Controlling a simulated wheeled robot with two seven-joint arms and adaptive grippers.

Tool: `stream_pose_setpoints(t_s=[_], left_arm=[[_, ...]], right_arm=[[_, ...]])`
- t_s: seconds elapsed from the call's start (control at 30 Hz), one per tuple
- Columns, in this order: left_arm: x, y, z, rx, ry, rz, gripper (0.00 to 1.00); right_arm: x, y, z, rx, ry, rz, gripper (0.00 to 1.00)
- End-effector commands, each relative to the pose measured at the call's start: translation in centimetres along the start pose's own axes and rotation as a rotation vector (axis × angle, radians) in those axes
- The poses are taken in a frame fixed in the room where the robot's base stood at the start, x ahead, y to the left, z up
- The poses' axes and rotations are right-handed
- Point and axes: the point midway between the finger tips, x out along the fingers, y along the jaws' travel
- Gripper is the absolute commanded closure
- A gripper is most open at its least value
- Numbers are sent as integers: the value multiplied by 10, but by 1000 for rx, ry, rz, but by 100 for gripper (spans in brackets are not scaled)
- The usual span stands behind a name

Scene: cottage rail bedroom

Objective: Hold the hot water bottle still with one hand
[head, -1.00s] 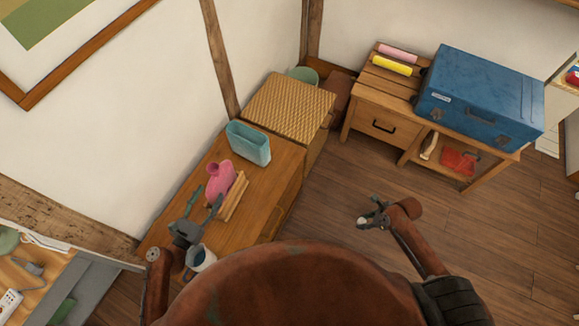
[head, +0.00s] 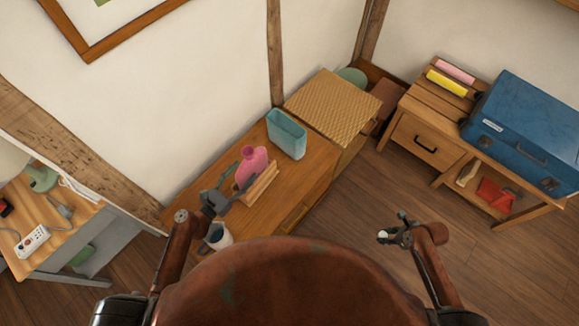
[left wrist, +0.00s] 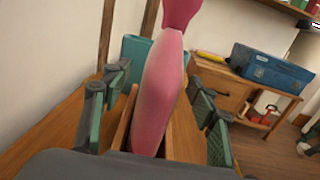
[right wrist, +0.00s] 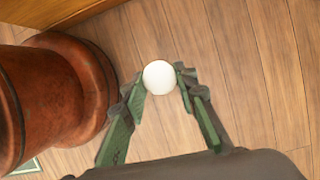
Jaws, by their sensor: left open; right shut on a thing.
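The pink hot water bottle (head: 252,163) stands upright in a light wooden holder (head: 262,184) on a low wooden cabinet. My left gripper (head: 238,180) is beside it in the head view. In the left wrist view, the bottle (left wrist: 160,95) rises between the two open fingers, with a gap visible on each side. My right gripper (head: 392,226) is over the floor, away from the cabinet. In the right wrist view it is shut on a small white round object (right wrist: 159,77).
A teal open container (head: 287,138) stands behind the bottle, and a light mug (head: 218,236) stands near my left gripper. A woven-topped box (head: 330,105) is beyond. A blue case (head: 520,130) sits on a wooden bench at right. The floor between is clear.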

Motion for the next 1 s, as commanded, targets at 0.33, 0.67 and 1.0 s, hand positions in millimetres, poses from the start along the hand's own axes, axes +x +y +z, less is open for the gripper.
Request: stream_pose_setpoints(t_s=[0.33,0.67,1.0], left_arm=[[41,-2,6,0,-1,-2,46],[52,-2,5,0,0,0,46],[52,-2,6,0,0,0,58]], right_arm=[[0,0,0,0,0,0,83],[1,0,0,0,0,0,83],[1,0,0,0,0,0,83]])
